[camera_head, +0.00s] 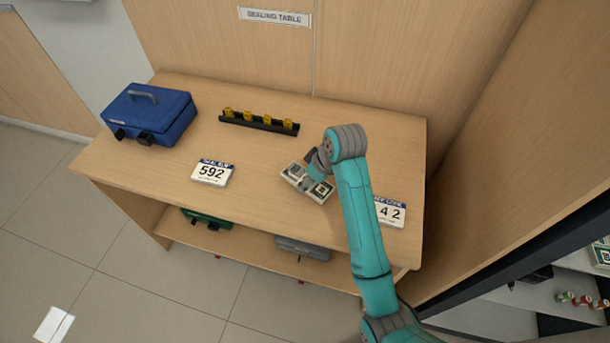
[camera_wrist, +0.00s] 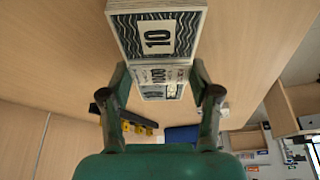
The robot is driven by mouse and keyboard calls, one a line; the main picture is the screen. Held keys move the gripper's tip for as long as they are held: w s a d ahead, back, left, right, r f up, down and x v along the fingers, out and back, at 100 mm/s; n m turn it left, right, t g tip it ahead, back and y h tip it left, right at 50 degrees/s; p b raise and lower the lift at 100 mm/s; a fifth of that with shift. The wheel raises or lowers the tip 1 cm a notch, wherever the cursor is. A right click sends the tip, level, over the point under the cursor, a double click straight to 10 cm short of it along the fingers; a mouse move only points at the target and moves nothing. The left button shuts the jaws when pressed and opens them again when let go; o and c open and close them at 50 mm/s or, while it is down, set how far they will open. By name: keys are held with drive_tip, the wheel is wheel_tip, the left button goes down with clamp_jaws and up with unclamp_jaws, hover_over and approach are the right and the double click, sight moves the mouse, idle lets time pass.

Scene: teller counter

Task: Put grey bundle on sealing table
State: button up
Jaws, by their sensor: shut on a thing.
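The grey bundle (camera_head: 294,172), a stack of notes with a dark pattern, is at the right part of the sealing table (camera_head: 160,180). In the wrist view the bundle (camera_wrist: 157,35) shows a "10" mark and a band, and it sits between the fingers. My gripper (camera_wrist: 160,80) is shut on it. In the head view my gripper (camera_head: 312,172) is over the middle of the bundle and partly hides it. The bundle looks at or very near the tabletop; I cannot tell whether it touches. A sign reading "SEALING TABLE" (camera_head: 274,17) is on the wall behind.
A blue case (camera_head: 150,114) stands at the table's left. A black rack with yellow pieces (camera_head: 258,123) lies at the back. A "592" card (camera_head: 212,173) and a card partly hidden by my arm (camera_head: 391,212) flank the bundle. Green (camera_head: 207,218) and grey (camera_head: 302,248) cases are on the lower shelf.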

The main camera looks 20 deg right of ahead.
drive_tip(key=shift+f, duration=0.5)
drive_tip(key=o, duration=1.2)
drive_tip(key=shift+f, duration=0.1)
